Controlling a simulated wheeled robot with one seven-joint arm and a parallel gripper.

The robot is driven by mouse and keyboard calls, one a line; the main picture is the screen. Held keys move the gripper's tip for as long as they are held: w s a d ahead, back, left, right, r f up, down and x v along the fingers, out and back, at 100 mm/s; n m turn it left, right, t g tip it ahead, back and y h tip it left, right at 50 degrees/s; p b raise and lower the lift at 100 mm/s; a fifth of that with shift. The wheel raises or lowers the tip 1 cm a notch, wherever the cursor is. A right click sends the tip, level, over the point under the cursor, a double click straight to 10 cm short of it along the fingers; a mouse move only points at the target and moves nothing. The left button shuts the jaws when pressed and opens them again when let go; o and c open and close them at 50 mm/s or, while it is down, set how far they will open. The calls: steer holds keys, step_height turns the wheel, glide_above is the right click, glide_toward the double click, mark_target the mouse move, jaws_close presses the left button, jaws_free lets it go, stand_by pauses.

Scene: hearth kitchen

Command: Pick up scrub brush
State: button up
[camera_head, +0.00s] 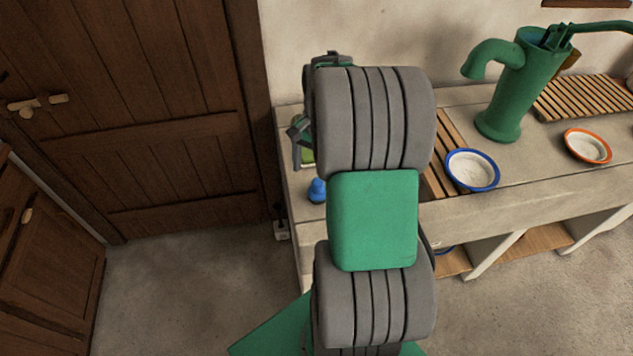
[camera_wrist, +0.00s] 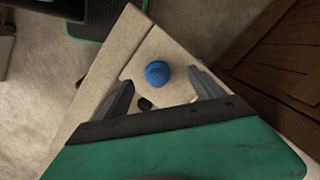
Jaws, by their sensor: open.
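A small blue knob-shaped thing, likely the scrub brush's handle (camera_head: 317,190), stands on the left end of the stone counter in the head view. In the wrist view the blue round top (camera_wrist: 157,74) is seen from above, between and slightly beyond the fingertips. My gripper (camera_wrist: 163,90) is open and empty, with one finger on each side of the blue top and a gap at both sides. I cannot tell its height above the top. In the head view my arm hides most of my gripper. The lower part of the brush is hidden.
The counter (camera_head: 536,170) carries a blue-rimmed bowl (camera_head: 472,184), an orange-rimmed bowl (camera_head: 603,158), a green hand pump (camera_head: 510,95) and a slatted wooden rack (camera_head: 585,97). A wooden door (camera_head: 150,150) is at the left. Floor is clear at lower left.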

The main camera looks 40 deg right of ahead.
mark_target(317, 187)
steer(key=shift+s+d+f+m, duration=0.2)
steer(key=shift+d+f+m, duration=0.15)
steer(key=shift+d+f, duration=0.25)
steer(key=shift+s+d+f+m, duration=0.15)
steer(key=shift+d+f+m, duration=0.2)
steer(key=shift+d+f, duration=0.15)
steer(key=f, duration=0.2)
steer(key=a+f+p, duration=0.1)
steer(key=f, duration=0.3)
steer(key=shift+w+a+f+p, duration=0.15)
steer(key=shift+a+f+p, duration=0.15)
steer(key=shift+p, duration=0.1)
steer(key=shift+r, duration=0.1)
steer(key=c, duration=1.5)
steer(key=shift+r, duration=0.3)
step_height(317, 187, up, 2)
steer(key=shift+w+r+b, duration=0.1)
steer(key=shift+r+b, duration=0.1)
steer(key=shift+b, duration=0.6)
steer(key=s+d+r+b, duration=0.1)
steer(key=s+d+r, duration=0.2)
steer(key=s+d+r+b, duration=0.1)
steer(key=s+d+r, duration=0.2)
steer(key=s, duration=0.1)
steer(key=s+d+r+b, duration=0.1)
steer(key=s+d+r, duration=0.2)
steer(key=s+r, duration=0.1)
